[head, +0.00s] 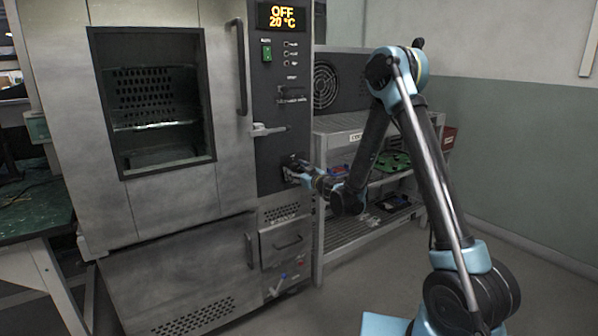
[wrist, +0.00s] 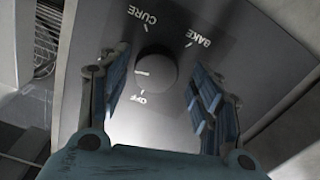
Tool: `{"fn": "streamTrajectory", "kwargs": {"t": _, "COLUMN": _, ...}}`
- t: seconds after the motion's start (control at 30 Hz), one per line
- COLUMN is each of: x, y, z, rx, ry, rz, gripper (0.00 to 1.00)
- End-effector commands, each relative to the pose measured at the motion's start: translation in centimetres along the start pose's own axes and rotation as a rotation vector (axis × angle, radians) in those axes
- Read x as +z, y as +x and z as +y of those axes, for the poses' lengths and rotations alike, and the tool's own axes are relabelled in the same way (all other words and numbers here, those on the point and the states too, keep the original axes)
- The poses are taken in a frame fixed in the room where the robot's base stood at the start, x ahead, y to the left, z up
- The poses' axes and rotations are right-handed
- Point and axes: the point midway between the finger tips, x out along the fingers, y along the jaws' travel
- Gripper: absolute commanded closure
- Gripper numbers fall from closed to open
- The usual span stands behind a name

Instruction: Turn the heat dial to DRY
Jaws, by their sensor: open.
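The heat dial (wrist: 156,73) is a round dark knob on the oven's control panel. The labels CURE, BAKE and OFF show around it in the wrist view; no DRY label is readable. A small light mark shows on the dial's face, on the side toward OFF. My gripper (wrist: 155,88) is open, with one blue-padded finger on each side of the dial and a visible gap to it on both sides. In the head view my gripper (head: 296,173) is at the lower control panel and hides the dial. The oven display (head: 282,16) reads OFF and 20 °C.
The oven (head: 170,198) has a windowed door with a dark vertical handle (head: 241,68). A lever latch (head: 268,129) sticks out above my gripper. A green switch (head: 267,53) is higher on the panel. A metal shelf (head: 345,126) with parts stands to the right.

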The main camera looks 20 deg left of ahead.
Motion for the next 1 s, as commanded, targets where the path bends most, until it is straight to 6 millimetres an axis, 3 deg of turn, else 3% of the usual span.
{"fn": "streamTrajectory", "kwargs": {"t": 0.37, "x": 0.3, "y": -0.2, "z": 1.4, "rx": 0.016, "ry": 0.0, "rz": -0.004, "gripper": 0.44}}
{"fn": "streamTrajectory", "kwargs": {"t": 0.5, "x": 0.4, "y": -0.3, "z": 1.6, "rx": 0.018, "ry": 0.0, "rz": -0.004, "gripper": 0.76}}
{"fn": "streamTrajectory", "kwargs": {"t": 0.57, "x": 0.4, "y": -0.3, "z": 1.6, "rx": 0.019, "ry": 0.0, "rz": -0.004, "gripper": 0.85}}
{"fn": "streamTrajectory", "kwargs": {"t": 1.0, "x": 0.4, "y": -0.3, "z": 1.8, "rx": 0.021, "ry": -0.115, "rz": -0.006, "gripper": 0.85}}
